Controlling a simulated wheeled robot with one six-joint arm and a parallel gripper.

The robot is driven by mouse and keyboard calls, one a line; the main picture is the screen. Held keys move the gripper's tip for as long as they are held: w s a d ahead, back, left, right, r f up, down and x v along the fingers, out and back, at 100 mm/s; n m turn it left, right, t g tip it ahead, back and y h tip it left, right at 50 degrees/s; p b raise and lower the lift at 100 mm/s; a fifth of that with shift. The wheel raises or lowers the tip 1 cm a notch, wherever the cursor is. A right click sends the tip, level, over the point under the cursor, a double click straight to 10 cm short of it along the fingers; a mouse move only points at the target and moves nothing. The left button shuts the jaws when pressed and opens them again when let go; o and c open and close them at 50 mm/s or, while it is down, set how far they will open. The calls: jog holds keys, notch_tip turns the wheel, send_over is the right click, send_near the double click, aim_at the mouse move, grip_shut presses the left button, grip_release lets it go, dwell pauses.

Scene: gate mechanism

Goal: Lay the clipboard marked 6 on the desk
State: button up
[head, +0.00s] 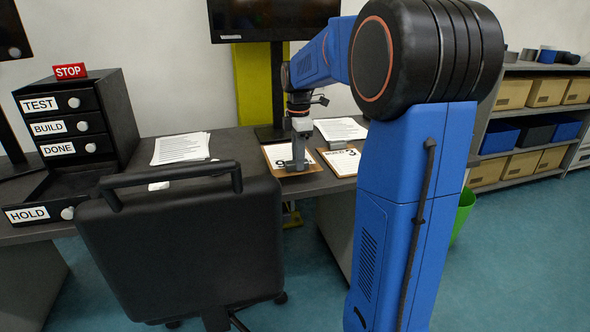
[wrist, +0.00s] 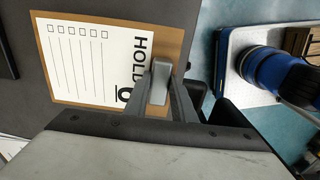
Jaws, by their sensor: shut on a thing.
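My gripper (head: 298,164) is shut on the near edge of a brown clipboard (head: 276,153) by the desk's (head: 231,148) front edge. In the wrist view the clipboard (wrist: 178,45) carries a white sheet with the word HOLD and an underlined numeral.
A black office chair (head: 180,245) stands in front of the desk. A black drawer unit (head: 122,115) is at left, its HOLD drawer (head: 30,214) pulled out. Paper stacks (head: 180,148) and a monitor stand (head: 277,90) occupy the desk. Shelves with bins (head: 530,92) stand at right.

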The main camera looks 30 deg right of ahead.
jog(key=shift+f, duration=2.05)
jog(key=shift+f, duration=0.1)
jog(key=o, duration=1.1)
jog(key=shift+c, duration=0.2)
notch_tip(320, 180, up, 12)
jog(key=shift+r, duration=0.15)
jog(key=shift+s, duration=0.1)
